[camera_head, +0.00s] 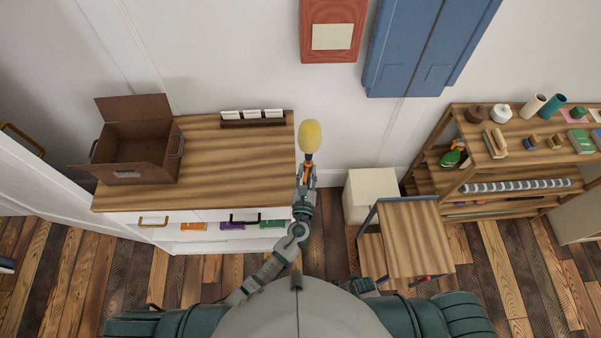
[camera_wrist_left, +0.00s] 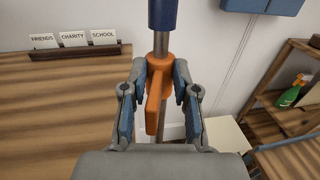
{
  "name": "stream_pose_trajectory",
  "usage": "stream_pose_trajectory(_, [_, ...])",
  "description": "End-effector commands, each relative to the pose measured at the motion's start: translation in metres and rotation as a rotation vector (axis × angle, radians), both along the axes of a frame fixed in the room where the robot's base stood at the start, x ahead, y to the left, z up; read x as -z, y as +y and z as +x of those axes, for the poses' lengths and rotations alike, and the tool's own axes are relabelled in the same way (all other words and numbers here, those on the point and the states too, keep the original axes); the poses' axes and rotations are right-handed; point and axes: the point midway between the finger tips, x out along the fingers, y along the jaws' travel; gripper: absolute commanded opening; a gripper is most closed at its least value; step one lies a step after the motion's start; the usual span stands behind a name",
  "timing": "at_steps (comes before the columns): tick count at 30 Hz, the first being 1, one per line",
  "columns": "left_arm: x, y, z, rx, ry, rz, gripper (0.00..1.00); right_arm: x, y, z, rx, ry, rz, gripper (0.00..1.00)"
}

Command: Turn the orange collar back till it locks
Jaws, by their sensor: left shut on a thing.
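The orange collar (camera_wrist_left: 158,80) sits around a grey metal pole (camera_wrist_left: 161,44), with a lever-like tab pointing down toward the camera. A dark blue sleeve (camera_wrist_left: 162,14) is on the pole above it. My left gripper (camera_wrist_left: 159,88) has its two fingers on either side of the collar and is shut on it. In the head view, my left gripper (camera_head: 307,176) holds the pole near the cabinet's right edge, with the orange collar (camera_head: 307,169) partly hidden between the fingers. A yellow fluffy head (camera_head: 310,136) tops the pole.
A wooden-topped cabinet (camera_head: 235,165) stands at left, bearing an open brown box (camera_head: 138,158) and a card holder (camera_head: 252,124). A small wooden stand (camera_head: 412,235) and a white box (camera_head: 371,190) are to the right. A shelf unit (camera_head: 520,125) holds several items.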

Motion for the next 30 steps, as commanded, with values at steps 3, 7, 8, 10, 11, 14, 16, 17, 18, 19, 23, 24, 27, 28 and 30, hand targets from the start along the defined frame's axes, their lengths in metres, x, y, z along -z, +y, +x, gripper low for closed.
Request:
stream_pose_trajectory(3, [0.000, 0.000, 0.000, 0.000, 0.001, 0.000, 0.15, 0.000, 0.000, 0.000, 0.000, 0.000, 0.000, 0.40])
stream_pose_trajectory(7, [0.001, 0.000, 0.000, -0.006, 0.001, -0.001, 0.15, 0.000, 0.000, 0.000, 0.000, 0.000, 0.000, 0.40])
stream_pose_trajectory(8, [0.001, -0.001, 0.000, -0.013, 0.000, -0.001, 0.15, 0.002, 0.000, 0.000, 0.000, 0.000, 0.000, 0.40])
stream_pose_trajectory(10, [0.001, -0.001, 0.000, -0.041, 0.000, -0.002, 0.15, 0.005, 0.000, 0.000, 0.000, 0.001, 0.000, 0.40])
stream_pose_trajectory(11, [0.002, -0.002, 0.000, -0.057, 0.001, -0.003, 0.15, 0.006, 0.000, -0.001, 0.000, 0.001, 0.000, 0.40])
stream_pose_trajectory(14, [0.002, -0.003, 0.000, -0.109, 0.001, -0.003, 0.15, 0.011, 0.000, -0.001, 0.000, 0.002, 0.001, 0.40])
stream_pose_trajectory(16, [0.002, -0.003, 0.000, -0.139, 0.001, -0.003, 0.15, 0.014, 0.000, -0.002, 0.000, 0.003, 0.000, 0.40])
stream_pose_trajectory(17, [0.002, -0.003, 0.000, -0.151, 0.001, -0.002, 0.15, 0.015, 0.000, -0.002, 0.000, 0.003, 0.000, 0.40])
stream_pose_trajectory(18, [0.002, -0.003, 0.000, -0.164, 0.000, -0.002, 0.15, 0.016, 0.000, -0.002, 0.000, 0.004, 0.000, 0.40])
stream_pose_trajectory(19, [0.001, -0.003, 0.000, -0.171, 0.000, -0.002, 0.15, 0.016, 0.000, -0.002, 0.000, 0.004, 0.000, 0.40])
stream_pose_trajectory(23, [0.001, -0.003, 0.000, -0.189, 0.001, -0.001, 0.15, 0.017, 0.000, -0.002, 0.000, 0.004, 0.000, 0.40])
stream_pose_trajectory(24, [0.000, -0.003, 0.000, -0.189, 0.001, -0.001, 0.15, 0.017, 0.000, -0.002, 0.000, 0.004, -0.001, 0.40])
stream_pose_trajectory(27, [0.000, -0.002, 0.000, -0.189, 0.001, -0.001, 0.14, 0.016, 0.000, -0.002, 0.000, 0.004, -0.001, 0.40])
stream_pose_trajectory(28, [0.000, -0.002, 0.000, -0.189, 0.001, -0.001, 0.14, 0.016, 0.000, -0.002, 0.000, 0.004, -0.001, 0.40])
stream_pose_trajectory(30, [0.000, -0.002, 0.000, -0.188, 0.001, -0.001, 0.43, 0.016, 0.000, -0.002, 0.000, 0.004, -0.001, 0.40])
